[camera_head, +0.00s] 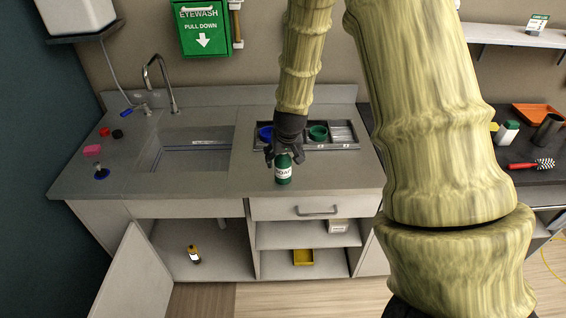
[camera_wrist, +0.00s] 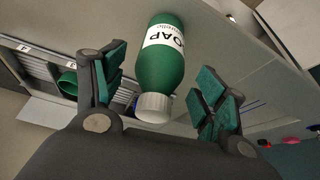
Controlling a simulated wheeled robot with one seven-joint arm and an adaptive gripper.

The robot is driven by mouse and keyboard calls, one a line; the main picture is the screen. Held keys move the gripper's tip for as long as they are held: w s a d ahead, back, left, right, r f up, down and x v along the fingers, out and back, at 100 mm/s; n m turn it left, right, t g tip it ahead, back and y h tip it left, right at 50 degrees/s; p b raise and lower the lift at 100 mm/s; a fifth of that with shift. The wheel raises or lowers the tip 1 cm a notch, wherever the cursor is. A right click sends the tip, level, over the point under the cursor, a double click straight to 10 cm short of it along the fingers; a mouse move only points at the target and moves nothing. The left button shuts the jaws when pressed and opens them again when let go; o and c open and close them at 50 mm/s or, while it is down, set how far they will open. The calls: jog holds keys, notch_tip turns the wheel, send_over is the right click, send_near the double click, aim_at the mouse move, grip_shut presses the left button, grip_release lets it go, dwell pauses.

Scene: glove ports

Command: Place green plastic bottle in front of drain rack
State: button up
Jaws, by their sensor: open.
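The green plastic bottle (camera_head: 283,170) has a white SOAP label and stands on the counter near its front edge. In the wrist view the bottle (camera_wrist: 160,70) shows its white cap towards me, between the two fingers. My gripper (camera_head: 284,157) is just above and around the bottle's top in the head view. My gripper (camera_wrist: 158,98) is open, with a gap between each finger pad and the bottle. The grey drain rack (camera_head: 344,134), a tray with compartments, lies behind the bottle and to its right. My gripper hides part of the rack.
A blue cup (camera_head: 265,134) and a green cup (camera_head: 318,133) sit in the rack. The sink (camera_head: 190,158) with its faucet (camera_head: 160,78) is to the left. A pink sponge (camera_head: 92,150) lies at the far left. The cabinet door (camera_head: 132,280) stands open below. Counter right of the bottle is clear.

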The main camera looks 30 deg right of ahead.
jog(key=b+v, duration=0.2)
jog(key=v, duration=0.6)
jog(key=s+a+f+n+g, duration=0.15)
jog(key=s+f, duration=0.25)
jog(key=f, duration=0.4)
jog(key=s+a+f, duration=0.3)
jog(key=s+f, duration=0.2)
jog(key=f, duration=0.3)
jog(key=s+a+f+n+g, duration=0.1)
jog(key=s+a+f, duration=0.25)
jog(key=f, duration=0.45)
jog(key=s+a+f, duration=0.3)
jog(key=s+f, duration=0.1)
jog(key=s, duration=0.2)
jog(key=s+a+f+n+g+y, duration=0.1)
jog(key=s+a+f, duration=0.2)
jog(key=s, duration=0.4)
jog(key=s+a+f, duration=0.3)
jog(key=s+f, duration=0.2)
jog(key=s, duration=0.2)
jog(key=shift+s+f+g+y, duration=0.25)
jog(key=shift+f+g+y, duration=0.1)
jog(key=shift+f+y, duration=0.05)
